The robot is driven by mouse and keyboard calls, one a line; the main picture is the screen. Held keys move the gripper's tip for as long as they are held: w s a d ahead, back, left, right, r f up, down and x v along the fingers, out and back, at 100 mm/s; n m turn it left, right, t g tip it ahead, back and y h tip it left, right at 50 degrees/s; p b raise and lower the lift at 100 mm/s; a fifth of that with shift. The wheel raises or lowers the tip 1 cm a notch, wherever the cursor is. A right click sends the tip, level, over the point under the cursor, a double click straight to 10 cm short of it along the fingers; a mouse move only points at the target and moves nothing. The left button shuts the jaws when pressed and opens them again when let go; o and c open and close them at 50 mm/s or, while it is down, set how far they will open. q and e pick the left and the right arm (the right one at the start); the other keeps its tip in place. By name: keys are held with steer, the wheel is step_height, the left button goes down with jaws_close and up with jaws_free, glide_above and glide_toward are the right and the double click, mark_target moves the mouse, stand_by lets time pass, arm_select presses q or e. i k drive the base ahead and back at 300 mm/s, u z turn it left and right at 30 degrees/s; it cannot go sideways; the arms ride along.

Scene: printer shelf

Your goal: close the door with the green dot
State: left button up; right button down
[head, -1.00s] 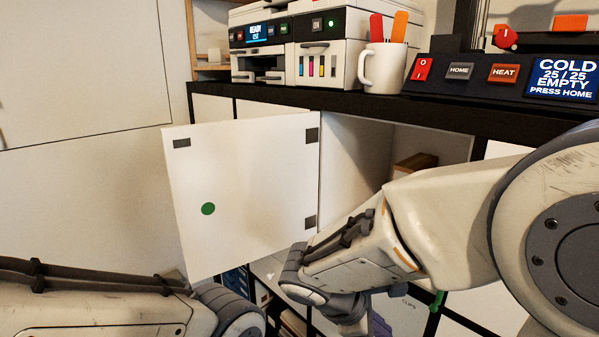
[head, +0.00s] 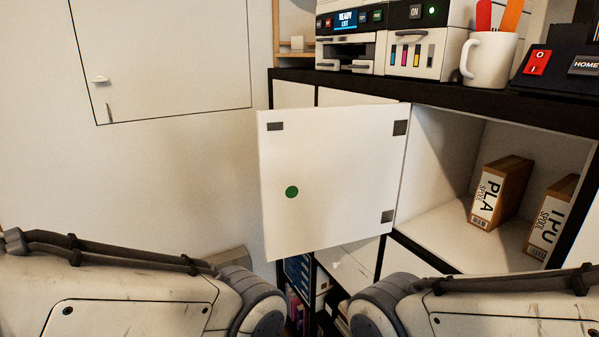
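The white door (head: 340,195) with the green dot (head: 292,192) stands wide open in the head view, swung out to the left from its compartment (head: 440,160). Its hinge side is at the right, with dark plates at the corners. My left arm is at the lower left and my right arm at the lower right, both below the door. Both grippers are outside the view, so whether they are open or shut does not show. Neither visible arm part clearly touches the door.
In the open compartment stand a PLA box (head: 498,192) and a TPU box (head: 550,222). On the dark shelf top (head: 450,99) are a printer (head: 385,45), a white mug (head: 488,62) with orange and red handles, and a control panel (head: 560,70).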

mark_target(329, 176)
steer(key=u, duration=1.45)
steer(key=i, duration=2.7)
steer(key=z, duration=1.75)
